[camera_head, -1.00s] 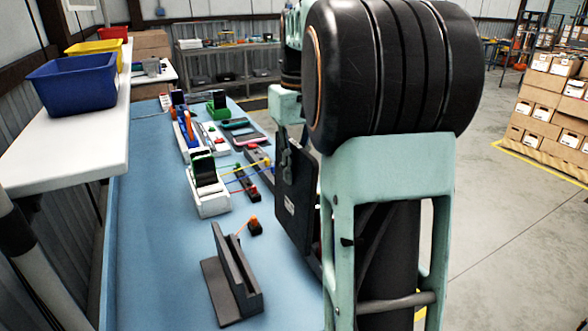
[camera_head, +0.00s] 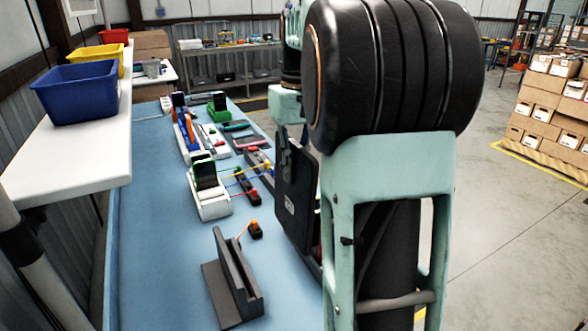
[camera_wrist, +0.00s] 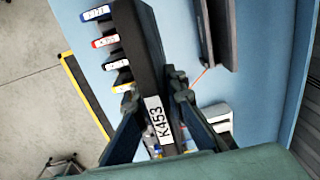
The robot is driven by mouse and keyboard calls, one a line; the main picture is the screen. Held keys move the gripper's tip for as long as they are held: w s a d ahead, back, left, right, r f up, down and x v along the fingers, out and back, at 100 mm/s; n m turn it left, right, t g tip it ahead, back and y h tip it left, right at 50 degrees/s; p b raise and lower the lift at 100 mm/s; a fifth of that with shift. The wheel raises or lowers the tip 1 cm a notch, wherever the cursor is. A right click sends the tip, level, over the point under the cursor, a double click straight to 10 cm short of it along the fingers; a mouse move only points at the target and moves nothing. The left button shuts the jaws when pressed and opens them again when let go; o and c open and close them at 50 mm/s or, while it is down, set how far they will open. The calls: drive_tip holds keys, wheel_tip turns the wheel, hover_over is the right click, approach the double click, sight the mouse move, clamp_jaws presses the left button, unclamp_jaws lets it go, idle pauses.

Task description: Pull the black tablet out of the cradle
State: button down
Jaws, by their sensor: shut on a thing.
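The black tablet (camera_head: 293,200) hangs upright beside my arm in the head view, with a small white label on its face. My gripper (camera_head: 285,158) is shut on its edge; my arm hides part of both. In the wrist view, my gripper (camera_wrist: 155,98) has its two fingers on either side of the dark tablet (camera_wrist: 138,45). A dark grey cradle (camera_head: 222,292) with an upright back and a front lip stands empty at the bench's near end. It also shows in the wrist view (camera_wrist: 219,35). The tablet is apart from it, to its right in the head view.
A small block with an orange lead (camera_head: 255,230) sits behind the cradle. A white cradle (camera_head: 212,206) with a dark device and several others stand farther along the blue bench (camera_head: 150,260). A white shelf with a blue bin (camera_head: 77,88) is at the left. Labelled tabs (camera_wrist: 107,41) lie beside the tablet.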

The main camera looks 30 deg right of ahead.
sight(294, 143)
drive_tip(key=shift+r+p, duration=3.05)
drive_tip(key=shift+r, duration=0.4)
drive_tip(key=shift+f, duration=0.1)
